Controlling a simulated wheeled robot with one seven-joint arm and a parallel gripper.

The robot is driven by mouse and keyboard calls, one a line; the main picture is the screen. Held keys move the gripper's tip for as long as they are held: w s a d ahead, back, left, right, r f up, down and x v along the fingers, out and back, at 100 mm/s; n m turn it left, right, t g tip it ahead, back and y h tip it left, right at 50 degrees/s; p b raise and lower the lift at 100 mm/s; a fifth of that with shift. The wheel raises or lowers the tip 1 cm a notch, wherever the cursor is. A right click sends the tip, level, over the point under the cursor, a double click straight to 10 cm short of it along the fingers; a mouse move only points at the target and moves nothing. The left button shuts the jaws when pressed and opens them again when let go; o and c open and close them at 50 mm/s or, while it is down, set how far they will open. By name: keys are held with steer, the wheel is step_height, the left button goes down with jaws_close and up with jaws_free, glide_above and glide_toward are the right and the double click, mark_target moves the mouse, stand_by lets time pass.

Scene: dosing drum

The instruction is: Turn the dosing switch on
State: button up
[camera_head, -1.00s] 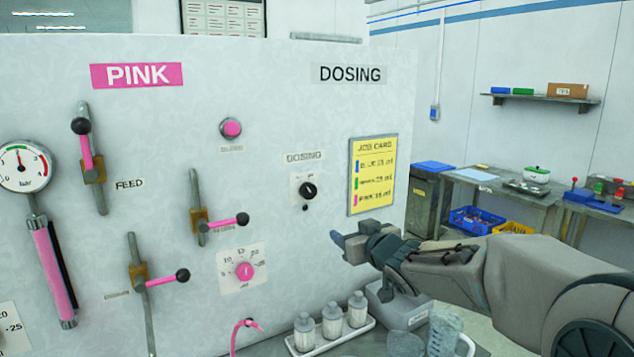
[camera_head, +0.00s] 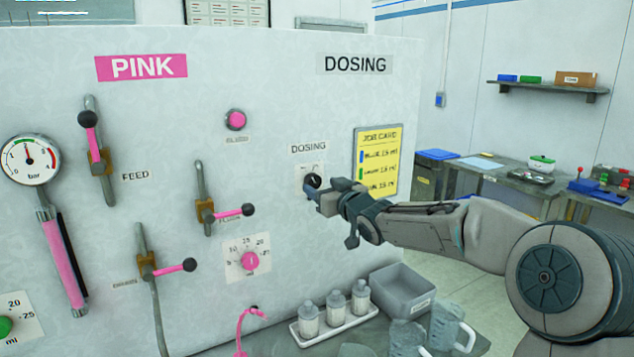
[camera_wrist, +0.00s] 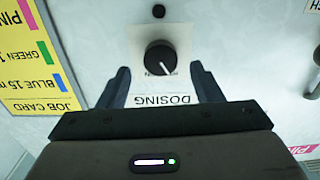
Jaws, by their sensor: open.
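The dosing switch is a round black knob (camera_head: 313,180) on a white plate under the DOSING label (camera_head: 308,147) on the panel. Whether the fingers touch the panel cannot be told.
The yellow job card (camera_head: 378,160) is right of the switch, partly behind my gripper. Pink-handled valves (camera_head: 235,212) and a pink dial (camera_head: 250,261) are to the left. Below stand a tray of bottles (camera_head: 335,315), a grey bin (camera_head: 402,290) and clear jugs (camera_head: 450,325).

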mark_target(315, 182)
steer(key=shift+p+x, duration=0.3)
steer(key=shift+x, duration=1.65)
steer(key=c, duration=1)
